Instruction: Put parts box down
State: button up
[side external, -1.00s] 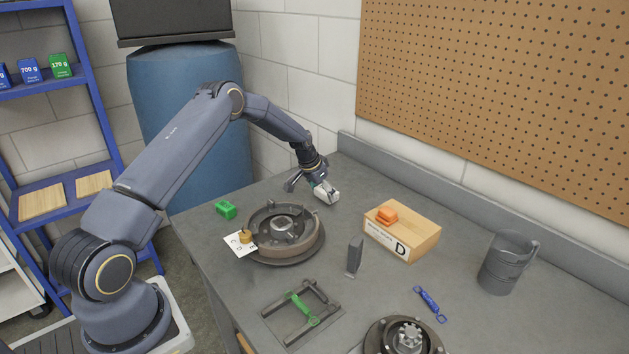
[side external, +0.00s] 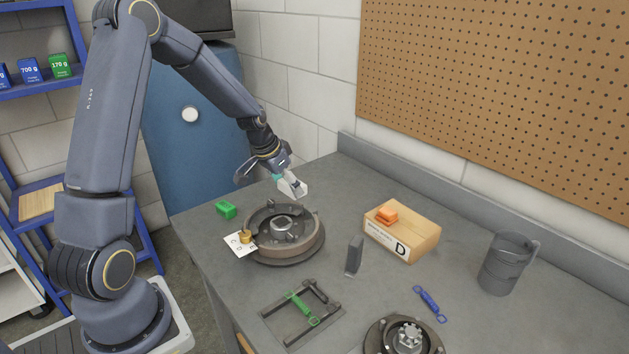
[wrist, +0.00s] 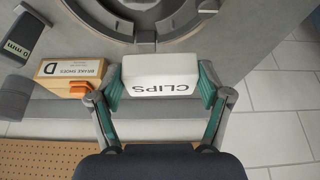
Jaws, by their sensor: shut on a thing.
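The parts box is a small white box labelled CLIPS (wrist: 160,75). My gripper (wrist: 160,90) is shut on it, with a green-lined finger pressed against each end. In the side view the white box (side external: 294,187) hangs in my gripper (side external: 286,180), held in the air near the far side of the brake drum (side external: 284,232). The box is tilted there, and its underside is hidden.
A cardboard brake shoes box marked D (side external: 402,232) carries an orange block (side external: 387,213). A dark upright block (side external: 355,255), a green block (side external: 226,210), a frame with a green part (side external: 303,310), a blue tool (side external: 430,304) and a grey mug (side external: 508,263) stand around.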

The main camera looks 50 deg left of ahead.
jog(key=s+a+n+y, duration=0.2)
jog(key=s+a+n, duration=0.2)
jog(key=s+a, duration=0.7)
send_near(260, 200)
jog(key=shift+w+a+f, duration=0.15)
jog(key=shift+w+f, duration=0.25)
jog(key=shift+w, duration=0.05)
jog(key=shift+w+a+f, duration=0.2)
jog(key=shift+w+f, duration=0.15)
jog(key=shift+w, duration=0.1)
jog(key=shift+w+a+f, duration=0.2)
jog(key=shift+w+f, duration=0.1)
jog(key=shift+f, duration=0.1)
jog(key=shift+w+a+f, duration=0.1)
jog(key=shift+f, duration=1.6)
jog(key=shift+f, duration=0.1)
jog(key=o, duration=1.1)
